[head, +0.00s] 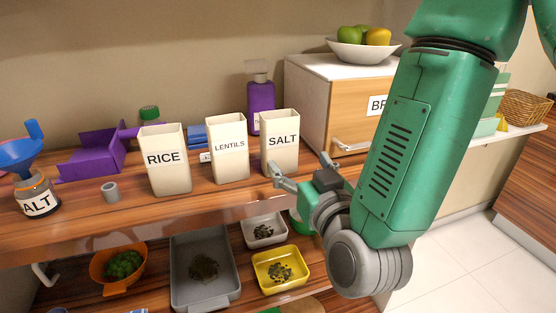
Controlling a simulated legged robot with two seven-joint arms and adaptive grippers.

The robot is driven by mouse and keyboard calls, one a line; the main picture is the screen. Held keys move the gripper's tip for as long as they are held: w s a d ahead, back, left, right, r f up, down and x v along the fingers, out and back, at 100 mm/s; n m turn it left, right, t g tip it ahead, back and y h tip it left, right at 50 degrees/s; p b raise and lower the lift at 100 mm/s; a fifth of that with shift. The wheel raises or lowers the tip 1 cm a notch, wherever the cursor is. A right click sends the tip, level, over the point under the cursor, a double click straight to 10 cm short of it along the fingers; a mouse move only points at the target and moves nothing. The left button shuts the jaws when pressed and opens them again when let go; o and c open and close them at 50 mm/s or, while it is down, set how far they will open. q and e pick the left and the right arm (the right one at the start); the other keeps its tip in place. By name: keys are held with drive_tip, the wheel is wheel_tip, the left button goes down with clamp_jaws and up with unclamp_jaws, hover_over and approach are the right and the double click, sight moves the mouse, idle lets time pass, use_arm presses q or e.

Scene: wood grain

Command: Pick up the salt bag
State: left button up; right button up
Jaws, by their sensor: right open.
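The salt bag (281,155) is a cream, open-topped container with a black SALT label. It stands upright on the wooden counter, at the right end of a row of three. My right gripper (299,166) is at the salt bag's lower right, fingers apart, with nothing seen between them. One fingertip appears close to the bag's lower front; I cannot tell if it touches. My left gripper is not in view.
The lentils bag (228,160) and rice bag (168,174) stand left of the salt bag. A purple bottle (261,104) is behind it, and a wooden bread box (330,110) with a fruit bowl (362,51) is at right. A salt jar (37,196) stands far left.

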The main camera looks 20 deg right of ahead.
sight(282, 147)
drive_tip(key=w+b, duration=0.3)
drive_tip(key=shift+w+a+r, duration=0.1)
drive_tip(key=shift+w+a, duration=0.3)
drive_tip(key=shift+w, duration=0.4)
drive_tip(key=w, duration=0.3)
drive_tip(key=w+b, duration=0.1)
drive_tip(key=w, duration=0.1)
drive_tip(key=shift+d+f, duration=0.2)
drive_tip(key=shift+f, duration=0.05)
drive_tip(key=shift+s+a+r, duration=0.1)
drive_tip(key=shift+a, duration=0.1)
drive_tip(key=shift+c, duration=1.2)
drive_tip(key=c, duration=0.7)
